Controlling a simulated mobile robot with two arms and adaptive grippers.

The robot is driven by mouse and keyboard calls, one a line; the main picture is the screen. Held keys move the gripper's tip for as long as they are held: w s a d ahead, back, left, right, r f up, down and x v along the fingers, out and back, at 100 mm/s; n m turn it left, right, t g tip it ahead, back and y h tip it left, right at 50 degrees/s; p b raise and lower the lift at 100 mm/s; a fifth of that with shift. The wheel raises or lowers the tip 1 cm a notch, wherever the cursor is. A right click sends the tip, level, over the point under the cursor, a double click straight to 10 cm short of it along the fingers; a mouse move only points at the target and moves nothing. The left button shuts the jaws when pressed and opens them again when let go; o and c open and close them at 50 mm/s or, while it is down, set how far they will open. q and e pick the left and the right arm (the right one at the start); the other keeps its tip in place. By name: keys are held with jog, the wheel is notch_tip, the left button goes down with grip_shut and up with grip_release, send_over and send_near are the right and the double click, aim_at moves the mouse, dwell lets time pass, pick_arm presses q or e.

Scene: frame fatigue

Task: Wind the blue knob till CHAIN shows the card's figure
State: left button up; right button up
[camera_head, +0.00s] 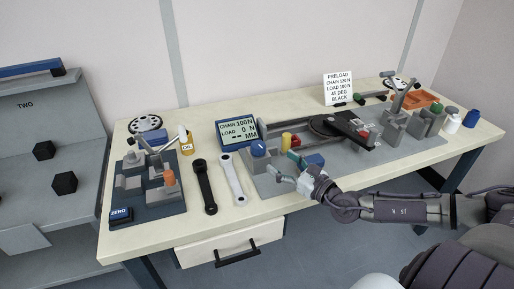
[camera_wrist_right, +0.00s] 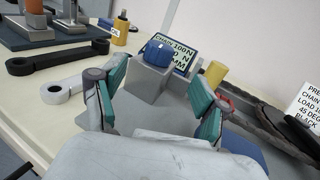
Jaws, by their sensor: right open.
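The blue knob (camera_head: 258,148) sits on top of a grey block on the bench fixture; it also shows in the right wrist view (camera_wrist_right: 157,51). My right gripper (camera_head: 283,165) is open and empty, in front of and to the right of the knob, apart from it. In the wrist view its teal-padded fingers (camera_wrist_right: 160,92) spread either side of the grey block, with the knob beyond them. The display (camera_head: 237,131) behind the knob reads CHAIN 100 N, LOAD 0 N, dashes MM. The white card (camera_head: 338,89) reads PRELOAD, with a CHAIN figure that looks like 120 N. My left gripper is out of view.
A black wrench (camera_head: 204,186) and a white wrench (camera_head: 232,179) lie left of the fixture. A yellow cylinder (camera_wrist_right: 215,73) stands right of the knob. A dark arm (camera_head: 345,128) spans the fixture. A ZERO button (camera_head: 120,215) is at the front left.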

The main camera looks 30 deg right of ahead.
aim_at(264, 150)
jog(key=w, duration=0.4)
jog(key=w+a, duration=0.1)
jog(key=w, duration=0.2)
jog(key=shift+a+r+p, duration=0.1)
jog(key=shift+r+p, duration=0.05)
jog(key=shift+p, duration=0.25)
jog(key=shift+w+a, duration=0.2)
jog(key=shift+w, duration=1.15)
jog(key=shift+w+a, duration=0.15)
jog(key=shift+w, duration=0.1)
jog(key=c, duration=1.2)
jog(key=shift+o, duration=0.2)
jog(key=m+h+p, duration=0.1)
jog(key=p, duration=0.2)
jog(key=m+h+p, duration=0.1)
jog(key=h+p, duration=0.1)
jog(key=p, duration=0.2)
jog(key=m+h+p, duration=0.1)
jog(key=h+p, duration=0.1)
jog(key=p, duration=0.1)
jog(key=shift+r, duration=0.25)
jog(key=shift+f+m+h+p, duration=0.25)
jog(key=shift+m+h+p, duration=0.3)
jog(key=shift+h, duration=0.25)
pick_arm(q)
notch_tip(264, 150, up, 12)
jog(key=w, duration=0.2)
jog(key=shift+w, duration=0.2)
pick_arm(e)
jog(key=shift+f, duration=0.1)
